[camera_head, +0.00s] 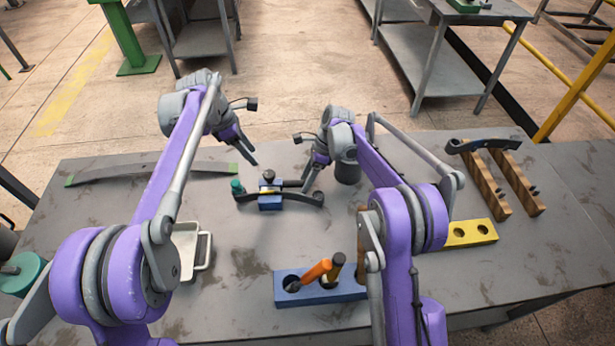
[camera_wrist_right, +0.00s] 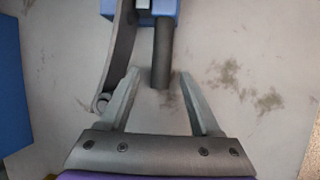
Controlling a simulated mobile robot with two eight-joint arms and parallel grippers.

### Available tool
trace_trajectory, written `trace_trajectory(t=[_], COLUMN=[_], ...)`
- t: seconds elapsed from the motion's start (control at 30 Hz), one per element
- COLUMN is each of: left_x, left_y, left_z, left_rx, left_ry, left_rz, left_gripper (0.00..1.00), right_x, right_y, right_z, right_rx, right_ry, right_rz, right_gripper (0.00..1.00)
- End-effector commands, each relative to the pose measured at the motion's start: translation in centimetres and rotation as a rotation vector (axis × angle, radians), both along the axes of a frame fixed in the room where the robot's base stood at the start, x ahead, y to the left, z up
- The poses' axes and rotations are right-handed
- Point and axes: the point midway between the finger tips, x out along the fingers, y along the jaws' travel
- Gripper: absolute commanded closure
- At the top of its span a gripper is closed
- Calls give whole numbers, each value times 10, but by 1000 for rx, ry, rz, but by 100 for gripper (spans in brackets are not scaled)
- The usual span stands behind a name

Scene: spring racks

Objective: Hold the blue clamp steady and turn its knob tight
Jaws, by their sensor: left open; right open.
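The blue clamp (camera_head: 270,203) sits mid-table on a dark curved leaf spring (camera_head: 305,198). A dark cylindrical bar (camera_head: 292,183), perhaps the knob's handle, points right from the clamp. The right wrist view shows the clamp (camera_wrist_right: 155,6) at the top edge, mostly cut off, with the bar (camera_wrist_right: 162,55) reaching down. My right gripper (camera_wrist_right: 158,72) is open, its fingers on either side of the bar's end with gaps visible. It also shows in the head view (camera_head: 308,182). My left gripper (camera_head: 249,158) is open and empty, above and behind the clamp to the left.
A teal-topped piece (camera_head: 237,187) stands by the spring's left end. A long grey leaf (camera_head: 150,170) lies at the back left. A white tray (camera_head: 203,262), a blue holder (camera_head: 320,294) with tools and a yellow block (camera_head: 470,233) are nearer. Wooden bars (camera_head: 487,185) lie right.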

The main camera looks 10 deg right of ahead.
Motion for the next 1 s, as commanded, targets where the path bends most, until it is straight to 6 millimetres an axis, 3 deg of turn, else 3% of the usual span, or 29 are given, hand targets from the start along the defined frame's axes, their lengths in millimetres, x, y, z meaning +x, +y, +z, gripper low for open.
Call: trace_trajectory(t=[0.07,0.4,1.0], left_x=[0,0,0], left_y=[0,0,0], left_z=[0,0,0], left_rx=[0,0,0], left_ry=[0,0,0], left_rz=[0,0,0], left_gripper=[50,50,50], right_x=[0,0,0], right_y=[0,0,0], right_z=[0,0,0], right_rx=[0,0,0], right_ry=[0,0,0], right_rz=[0,0,0], right_gripper=[39,100,100])
